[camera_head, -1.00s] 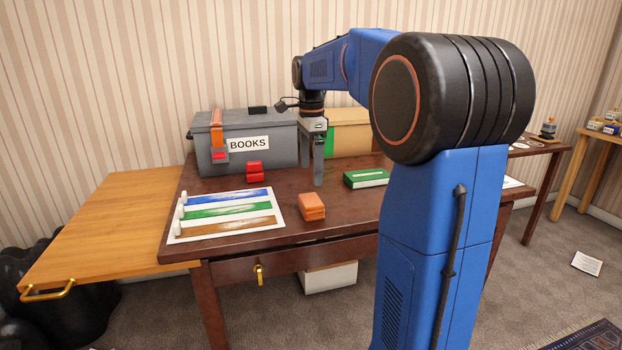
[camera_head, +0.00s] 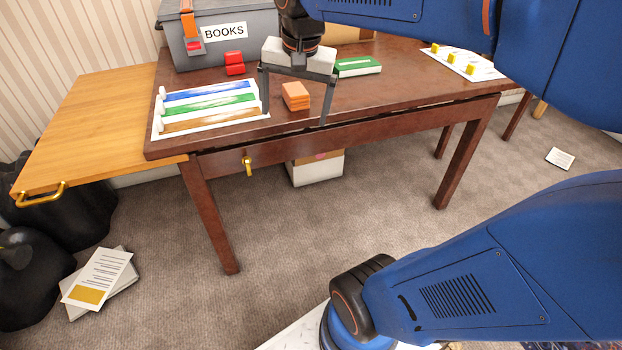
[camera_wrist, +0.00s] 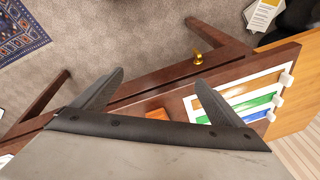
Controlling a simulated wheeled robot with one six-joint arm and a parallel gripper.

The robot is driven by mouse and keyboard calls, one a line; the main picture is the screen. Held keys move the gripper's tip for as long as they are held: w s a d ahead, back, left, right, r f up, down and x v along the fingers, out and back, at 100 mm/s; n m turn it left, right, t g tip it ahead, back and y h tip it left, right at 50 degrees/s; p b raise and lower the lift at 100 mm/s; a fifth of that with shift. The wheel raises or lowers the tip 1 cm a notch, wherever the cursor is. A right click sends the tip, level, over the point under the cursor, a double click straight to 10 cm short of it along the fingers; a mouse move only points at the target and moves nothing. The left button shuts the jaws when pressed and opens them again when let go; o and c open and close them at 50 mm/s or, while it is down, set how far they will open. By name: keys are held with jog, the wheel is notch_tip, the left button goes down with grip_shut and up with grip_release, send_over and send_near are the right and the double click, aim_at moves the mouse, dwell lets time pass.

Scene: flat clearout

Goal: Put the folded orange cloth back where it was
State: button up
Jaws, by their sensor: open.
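The folded orange cloth (camera_head: 295,97) lies as a small stacked block on the dark wooden table (camera_head: 400,85), near its front edge and right of the striped sheet. My gripper (camera_head: 294,119) is open and empty, pointing down. In the head view its two fingers show on either side of the cloth, nearer the camera; I see no contact. In the wrist view, the cloth (camera_wrist: 157,114) shows partly behind the edge of my gripper (camera_wrist: 160,88), between the spread fingers.
A striped colour sheet (camera_head: 210,108) lies to the left, with a red item (camera_head: 234,64) behind it. A green book (camera_head: 357,67) lies to the right. A grey box marked BOOKS (camera_head: 205,47) stands at the back. A white box (camera_head: 318,170) is under the table.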

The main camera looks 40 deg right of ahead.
jog(key=s+a+f+n+t, duration=0.2)
jog(key=s+a+f+n, duration=0.2)
jog(key=s+f+n, duration=0.5)
jog(key=s+f, duration=0.1)
jog(key=s, duration=0.2)
jog(key=shift+s+a, duration=0.1)
jog(key=shift+c, duration=0.6)
